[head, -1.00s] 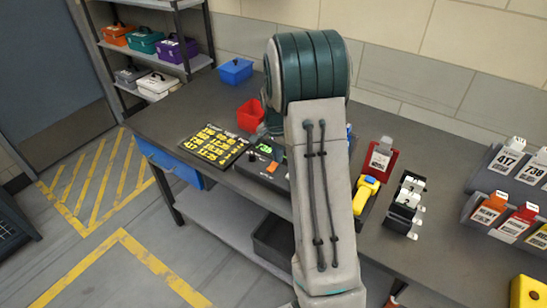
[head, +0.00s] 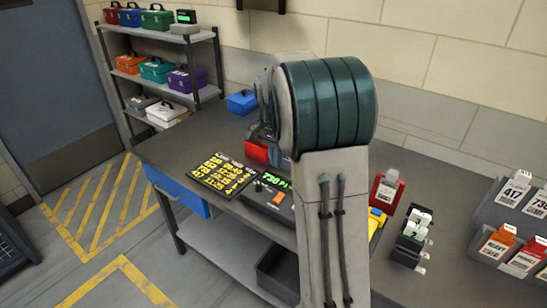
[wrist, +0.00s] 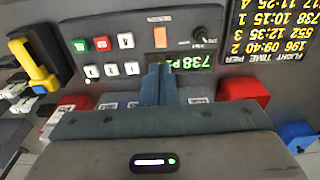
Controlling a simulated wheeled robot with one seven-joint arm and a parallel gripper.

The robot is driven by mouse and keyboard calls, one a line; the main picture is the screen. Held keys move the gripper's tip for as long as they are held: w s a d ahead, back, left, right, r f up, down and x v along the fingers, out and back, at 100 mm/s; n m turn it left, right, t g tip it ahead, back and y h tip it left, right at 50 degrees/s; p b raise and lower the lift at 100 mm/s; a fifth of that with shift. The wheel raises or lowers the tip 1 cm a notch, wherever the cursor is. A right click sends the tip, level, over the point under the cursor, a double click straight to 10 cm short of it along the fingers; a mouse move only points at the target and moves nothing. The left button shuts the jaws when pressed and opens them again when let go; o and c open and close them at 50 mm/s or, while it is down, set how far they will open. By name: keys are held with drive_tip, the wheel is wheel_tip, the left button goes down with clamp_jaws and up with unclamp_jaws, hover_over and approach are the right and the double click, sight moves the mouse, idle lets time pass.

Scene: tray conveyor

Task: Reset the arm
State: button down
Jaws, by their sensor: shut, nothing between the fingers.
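My arm (head: 330,215) stands large in the middle of the head view and hides part of the bench behind it. My gripper (wrist: 158,72) shows in the wrist view with its two blue-grey fingers together and nothing between them. It hangs above a dark control box (wrist: 205,90) with buttons and a green display reading 738 and a cut-off P; the fingers cover part of this display. In the head view the gripper end is partly hidden behind the arm, over the bench near the red bin (head: 257,152).
A flight board (head: 222,172) lies left of the control box. A blue bin (head: 241,102) stands at the bench's back. A yellow-handled device (wrist: 38,65), a red tag holder (head: 386,190) and tag racks (head: 515,205) are to the right. A shelf of cases (head: 160,70) stands behind.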

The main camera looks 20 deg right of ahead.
drive_tip(key=s+a+n+t, duration=0.1)
drive_tip(key=s+a+n, duration=0.2)
drive_tip(key=s, duration=0.5)
drive_tip(key=s+a+r+n, duration=0.1)
drive_tip(key=s+a+n, duration=0.3)
drive_tip(key=s, duration=0.5)
drive_tip(key=s+a+r+n+t, duration=0.1)
drive_tip(key=s+a+n, duration=0.3)
drive_tip(key=s, duration=0.4)
drive_tip(key=shift+s+t+y, duration=0.25)
drive_tip(key=shift+t+y, duration=0.05)
